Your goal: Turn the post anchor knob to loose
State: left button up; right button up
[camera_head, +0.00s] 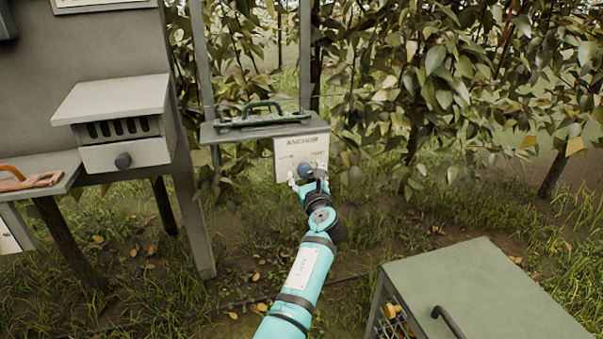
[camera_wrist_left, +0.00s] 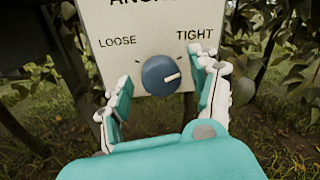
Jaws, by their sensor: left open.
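The post anchor knob (camera_wrist_left: 161,76) is a round blue-grey dial on a pale plate marked LOOSE on the left and TIGHT on the right. Its white pointer line points right and slightly up, on the TIGHT side. In the head view the knob (camera_head: 305,170) sits low on the ANCHOR plate (camera_head: 301,150), partly covered by my gripper. My left gripper (camera_wrist_left: 157,100) is open, with one finger on each side of the knob and the near finger close to its right edge. I cannot tell if either finger touches it. My right gripper is not in view.
A grey shelf (camera_head: 232,134) with a green handle is above the plate. A grey cabinet (camera_head: 492,300) with a dark handle stands at lower right. Leafy branches hang close to the plate's right.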

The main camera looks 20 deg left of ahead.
pick_arm(q)
jog(key=shift+r, duration=0.1)
jog(key=shift+c, duration=0.5)
jog(key=c, duration=1)
